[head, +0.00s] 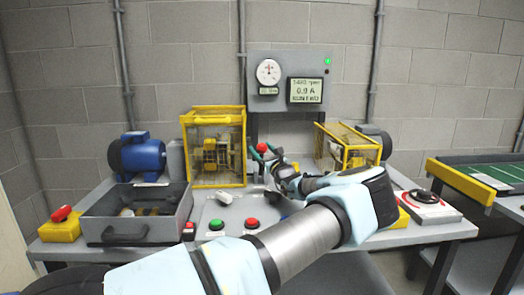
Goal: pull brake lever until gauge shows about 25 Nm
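The gauge (268,72) is a white round dial on a grey panel on the back wall. Its needle points roughly upward; the scale and the small readout under it are too small to read. A red knob (262,148), which looks like the top of the brake lever, stands in front of the panel; the lever's shaft is mostly hidden behind my arm and gripper. My gripper (265,156) is at this knob, with its teal fingertips close to it. I cannot tell whether the fingers touch or close on it.
A display (305,91) appears to read 1480 rpm, 0.0 A, RUN FWD. Yellow guards (216,184) (347,146) flank the gripper; the right one is tilted. A blue motor (137,157), grey bin (138,232), green button (216,225) and red button (252,223) are on the bench.

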